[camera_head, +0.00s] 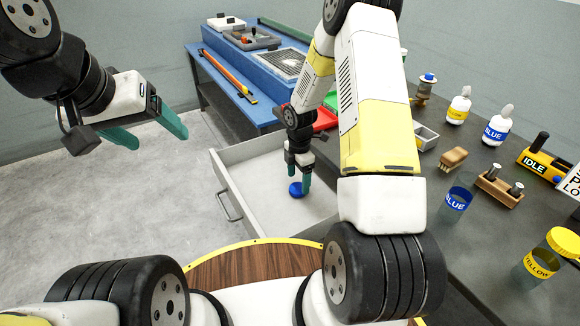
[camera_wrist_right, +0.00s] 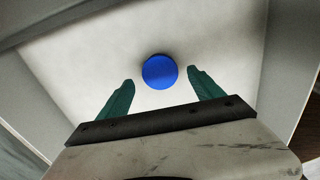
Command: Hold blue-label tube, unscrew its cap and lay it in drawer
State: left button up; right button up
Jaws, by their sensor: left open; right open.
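The blue cap (camera_head: 296,189) is in the open drawer (camera_head: 262,205), on its pale floor as far as I can tell. It also shows in the right wrist view (camera_wrist_right: 160,72), just beyond and between my fingertips. My right gripper (camera_head: 299,180) is inside the drawer at the cap, with its fingers open and apart from it; it also shows in the right wrist view (camera_wrist_right: 161,80). The blue-label tube (camera_head: 456,203) stands upright on the dark bench, its top open. My left gripper (camera_head: 155,130) is open and empty over the floor at left.
A yellow-capped tube (camera_head: 546,258) stands at the bench's right front. A blue table (camera_head: 240,97) is at the back. The drawer's left side is free.

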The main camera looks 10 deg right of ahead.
notch_tip(320, 180, up, 8)
notch_tip(320, 180, up, 10)
jog(key=m+t, duration=0.1)
jog(key=m, duration=0.3)
send_over(298, 188)
jog(key=s, duration=0.2)
jog(key=s+r+m+t, duration=0.2)
jog(key=s+r+m, duration=0.45)
jog(key=r, duration=0.45)
jog(key=s+a+r+m+t+y, duration=0.1)
jog(key=s+r+m, duration=0.3)
jog(key=s, duration=0.3)
jog(key=s+r+m+t+y, duration=0.1)
jog(key=s+r+m+t, duration=0.1)
jog(key=s+r+m, duration=0.2)
jog(key=shift+s+a+r+m, duration=0.4)
jog(key=shift+s+m, duration=0.85)
jog(key=shift+s, duration=0.95)
